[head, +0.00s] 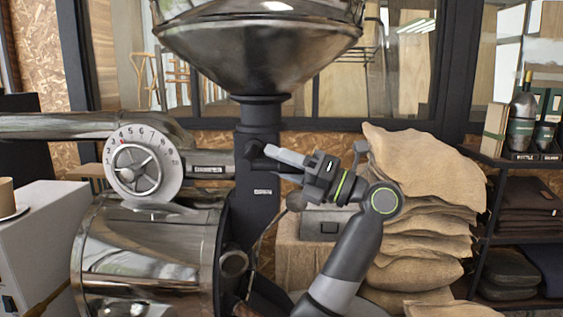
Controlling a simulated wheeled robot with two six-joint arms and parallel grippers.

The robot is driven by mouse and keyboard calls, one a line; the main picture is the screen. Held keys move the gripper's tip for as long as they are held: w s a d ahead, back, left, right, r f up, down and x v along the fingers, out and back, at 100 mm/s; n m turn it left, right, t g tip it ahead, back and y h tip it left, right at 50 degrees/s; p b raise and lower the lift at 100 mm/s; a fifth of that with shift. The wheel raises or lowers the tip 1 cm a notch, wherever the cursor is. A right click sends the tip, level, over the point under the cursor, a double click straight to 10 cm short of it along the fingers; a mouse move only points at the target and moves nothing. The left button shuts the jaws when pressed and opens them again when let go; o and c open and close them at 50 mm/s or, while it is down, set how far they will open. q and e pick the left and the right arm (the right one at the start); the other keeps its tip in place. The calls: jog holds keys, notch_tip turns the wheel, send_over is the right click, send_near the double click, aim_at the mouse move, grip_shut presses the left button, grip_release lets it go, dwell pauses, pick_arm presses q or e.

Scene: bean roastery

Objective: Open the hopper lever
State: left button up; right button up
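The steel cone hopper (258,50) sits on top of the dark column (258,130) of the roaster. A short dark rounded part (255,150) on the column below the hopper's neck looks like the lever, but its full shape is hard to make out.
A round numbered dial (141,164) stands left of the column, above the steel drum (150,250). A dark shelf (520,160) with bottles and folded cloth is at far right.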

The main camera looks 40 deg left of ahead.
pick_arm(q)
grip_shut()
jog(key=shift+f, duration=0.15)
